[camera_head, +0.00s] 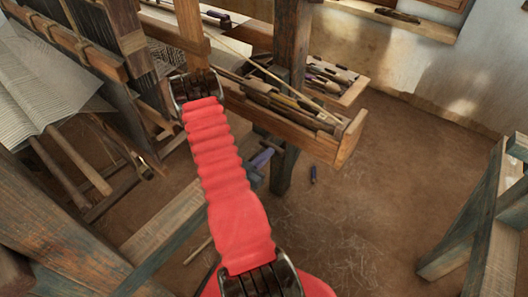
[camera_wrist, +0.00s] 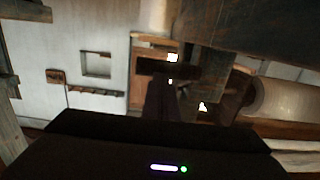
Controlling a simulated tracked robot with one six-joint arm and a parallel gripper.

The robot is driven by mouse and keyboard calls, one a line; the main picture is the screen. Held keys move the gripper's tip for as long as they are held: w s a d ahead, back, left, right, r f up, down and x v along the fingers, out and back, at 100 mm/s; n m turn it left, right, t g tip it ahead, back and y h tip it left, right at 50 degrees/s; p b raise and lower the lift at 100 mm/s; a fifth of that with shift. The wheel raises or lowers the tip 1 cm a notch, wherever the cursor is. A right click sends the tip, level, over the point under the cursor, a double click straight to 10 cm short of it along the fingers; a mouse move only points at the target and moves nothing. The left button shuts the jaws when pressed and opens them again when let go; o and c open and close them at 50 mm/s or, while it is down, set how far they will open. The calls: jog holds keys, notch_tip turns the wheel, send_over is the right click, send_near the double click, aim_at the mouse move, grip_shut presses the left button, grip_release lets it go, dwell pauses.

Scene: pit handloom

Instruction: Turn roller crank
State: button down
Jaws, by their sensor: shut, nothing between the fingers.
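My gripper (camera_wrist: 165,75) shows in the wrist view as a dark shape rising from a black housing. Its fingers are together with nothing seen between them. A pale wrapped roller (camera_wrist: 288,97) lies to its right in the wrist view, apart from the fingers. I cannot make out a crank on it. In the head view my red arm reaches up and left toward the loom (camera_head: 130,60), and its gripper is not clearly visible there. Cloth (camera_head: 45,85) is stretched on the loom at the left. No crank can be told apart in the head view either.
A wooden tray of tools (camera_head: 345,140) stands by a post (camera_head: 290,45), right of my arm. A blue-grey timber frame (camera_head: 470,220) stands at the right. Open floor (camera_head: 370,220) lies between tray and frame.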

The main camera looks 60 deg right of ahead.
jog(key=s+d+f, duration=0.1)
jog(key=d+f, duration=0.4)
jog(key=f, duration=0.3)
jog(key=shift+s+d+f, duration=0.2)
jog(key=shift+s+d, duration=0.05)
jog(key=shift+d, duration=0.15)
dwell(0.3)
jog(key=shift+w+a, duration=0.1)
jog(key=shift+a, duration=0.05)
